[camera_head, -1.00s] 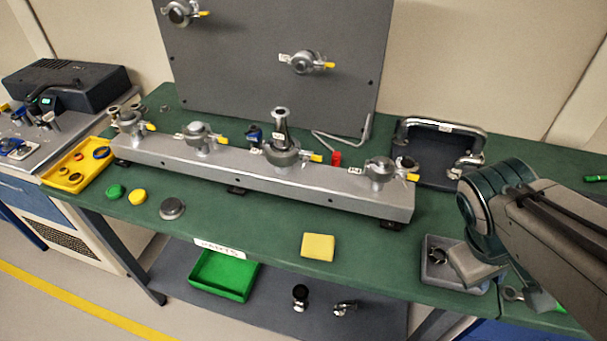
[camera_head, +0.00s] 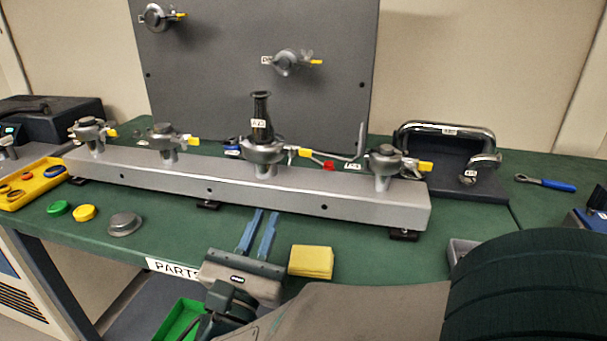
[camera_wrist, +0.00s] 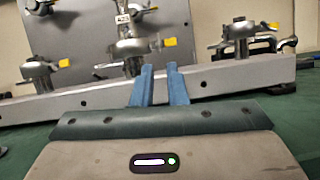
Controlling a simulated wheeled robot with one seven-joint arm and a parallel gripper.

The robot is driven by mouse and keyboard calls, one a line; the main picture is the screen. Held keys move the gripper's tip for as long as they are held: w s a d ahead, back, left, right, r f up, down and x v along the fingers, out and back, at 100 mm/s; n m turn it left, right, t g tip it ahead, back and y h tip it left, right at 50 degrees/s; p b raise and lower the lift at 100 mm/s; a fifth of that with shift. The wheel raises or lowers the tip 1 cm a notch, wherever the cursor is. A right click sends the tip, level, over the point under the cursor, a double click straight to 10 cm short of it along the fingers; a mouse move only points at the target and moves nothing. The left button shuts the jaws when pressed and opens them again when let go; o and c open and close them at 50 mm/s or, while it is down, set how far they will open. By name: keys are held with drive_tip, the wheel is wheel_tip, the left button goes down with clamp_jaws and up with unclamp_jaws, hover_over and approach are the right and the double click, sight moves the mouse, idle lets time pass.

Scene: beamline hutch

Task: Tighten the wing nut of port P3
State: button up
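A long grey rail (camera_head: 225,185) carries a row of clamped ports, each with a yellow-tipped wing nut. The port labels are too small to read, so I cannot tell which is P3. The third port from the left (camera_head: 265,152) bears a tall dark fitting (camera_head: 261,118); its wing nut (camera_head: 302,152) points right. This port also shows in the wrist view (camera_wrist: 130,47). The rightmost port (camera_head: 384,162) has its wing nut (camera_head: 424,166) at its right. My gripper (camera_head: 258,228) is open and empty, its blue fingers in front of the rail; they also show in the wrist view (camera_wrist: 161,85).
An upright grey panel (camera_head: 215,60) behind the rail holds two more clamped ports. A yellow block (camera_head: 311,262) lies right of my gripper. A dark tray with a metal handle (camera_head: 480,180) stands at right. Green, yellow and grey discs (camera_head: 124,224) lie at front left.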

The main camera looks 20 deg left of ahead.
sight(290, 153)
drive_tip(key=shift+w+a+r, duration=0.1)
drive_tip(key=shift+w+a, duration=0.1)
drive_tip(key=x, duration=1.3)
drive_tip(key=shift+d, duration=0.1)
clamp_jaws()
